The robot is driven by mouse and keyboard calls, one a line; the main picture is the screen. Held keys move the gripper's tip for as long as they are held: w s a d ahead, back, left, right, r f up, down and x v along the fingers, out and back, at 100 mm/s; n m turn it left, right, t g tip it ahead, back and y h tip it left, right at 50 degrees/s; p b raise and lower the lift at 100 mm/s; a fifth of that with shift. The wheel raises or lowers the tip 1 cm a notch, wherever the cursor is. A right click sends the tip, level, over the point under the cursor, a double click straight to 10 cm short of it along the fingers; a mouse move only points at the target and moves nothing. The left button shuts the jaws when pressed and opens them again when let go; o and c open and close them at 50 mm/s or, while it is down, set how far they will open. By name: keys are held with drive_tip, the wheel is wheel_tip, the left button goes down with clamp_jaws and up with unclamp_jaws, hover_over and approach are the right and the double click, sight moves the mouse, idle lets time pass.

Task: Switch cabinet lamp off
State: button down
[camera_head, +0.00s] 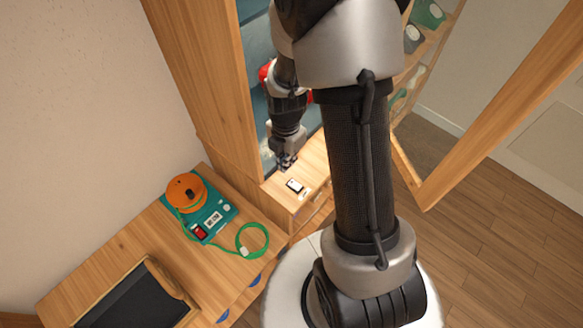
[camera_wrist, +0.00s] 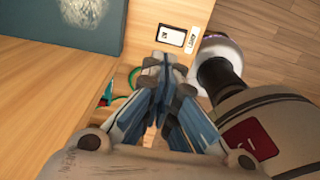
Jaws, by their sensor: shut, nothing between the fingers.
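A small switch (camera_head: 295,186) with a white face and dark frame lies on the wooden ledge at the foot of the cabinet (camera_head: 222,90). In the wrist view the switch (camera_wrist: 171,37) sits just beyond my fingertips, with a small white label (camera_wrist: 192,39) beside it. My gripper (camera_head: 286,163) points down over the ledge, slightly behind the switch. In the wrist view my gripper (camera_wrist: 159,62) has its fingertips together, with nothing between them. I cannot tell whether it touches the ledge. The lamp itself is not clearly visible.
A black tray (camera_head: 140,298) lies in front. The cabinet door (camera_head: 500,105) stands open at right. Shelves behind my arm hold other items.

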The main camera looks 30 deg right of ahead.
wheel_tip(320, 180, up, 3)
drive_tip(key=shift+w+f+p, duration=0.1)
drive_tip(key=shift+w+p, duration=0.05)
drive_tip(key=shift+p, duration=0.15)
idle(0.4)
